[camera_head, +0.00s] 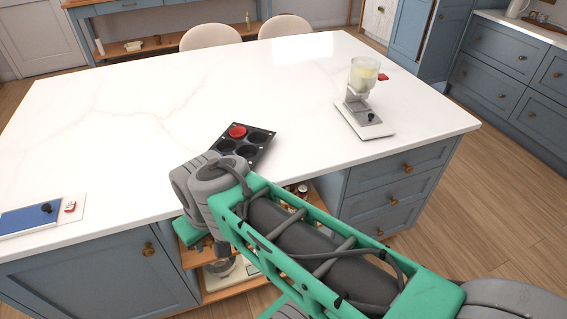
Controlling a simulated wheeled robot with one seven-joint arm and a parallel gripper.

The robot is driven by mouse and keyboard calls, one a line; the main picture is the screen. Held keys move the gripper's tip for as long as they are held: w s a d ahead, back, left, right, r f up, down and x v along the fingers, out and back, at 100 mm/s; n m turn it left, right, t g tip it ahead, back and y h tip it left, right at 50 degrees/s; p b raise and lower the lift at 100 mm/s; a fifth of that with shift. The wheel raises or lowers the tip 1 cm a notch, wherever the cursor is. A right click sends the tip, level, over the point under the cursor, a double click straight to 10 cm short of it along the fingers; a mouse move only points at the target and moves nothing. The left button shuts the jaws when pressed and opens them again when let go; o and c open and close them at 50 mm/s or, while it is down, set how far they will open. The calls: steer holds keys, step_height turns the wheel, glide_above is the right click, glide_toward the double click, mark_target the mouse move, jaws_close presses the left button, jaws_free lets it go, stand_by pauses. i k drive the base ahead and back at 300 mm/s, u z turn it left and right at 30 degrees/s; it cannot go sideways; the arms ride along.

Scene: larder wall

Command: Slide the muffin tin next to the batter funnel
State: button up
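The dark muffin tin (243,142) lies on the white countertop near its front edge. It has several round cups, and a red round thing (237,131) sits in the far left one. My arm covers the tin's near end. The batter funnel (363,75) is a clear hopper with pale yellow contents and a red part at its right. It stands upright on a grey and white base (365,119) to the right of the tin, with a clear stretch of counter between them. My gripper does not show; only my green and grey arm links do, in front of the counter.
A blue flat thing with a dark knob (30,219) lies on a pale board at the counter's front left. Two beige chairs (210,36) stand behind the counter. Below are blue drawers (385,198) and an open shelf with items. The counter's middle and back are clear.

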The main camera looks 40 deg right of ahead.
mark_target(252, 146)
steer(key=z, duration=0.35)
steer(key=k, duration=0.75)
steer(key=z, duration=0.15)
steer(key=i, duration=1.15)
steer(key=u, duration=2.85)
steer(key=k, duration=0.45)
steer(key=z, duration=0.7)
steer(key=i, duration=0.2)
steer(key=u, duration=0.2)
